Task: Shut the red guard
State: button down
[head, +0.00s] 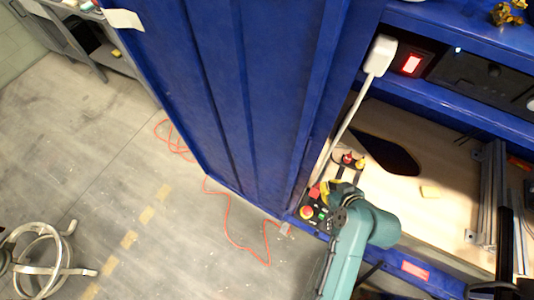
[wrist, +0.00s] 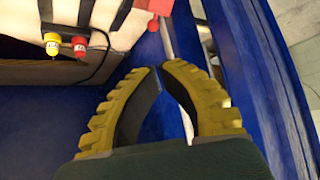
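In the head view, a small red piece (head: 314,192), which looks like the red guard, stands at a dark control panel at the cabinet's lower corner. My gripper (head: 328,187) is right beside it, with its yellow fingers partly covering the panel. In the wrist view, a red part (wrist: 158,6) shows at the top edge, cut off by the frame, beyond my fingertips. My gripper (wrist: 160,69) has its fingertips together with nothing between them. I cannot tell the guard's angle, or whether I touch it.
A round red button (head: 307,211) sits on the panel close to the red piece. Red and yellow plugs (wrist: 80,46) with a black cable are left of my fingers. A blue cabinet panel (head: 240,90) stands left; an orange cable (head: 228,225) lies on the floor.

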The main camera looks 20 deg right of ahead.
aim_at(317, 188)
jog(key=b+x, duration=0.3)
jog(key=x, duration=0.6)
jog(key=shift+d+f, duration=0.3)
jog(key=shift+d, duration=0.15)
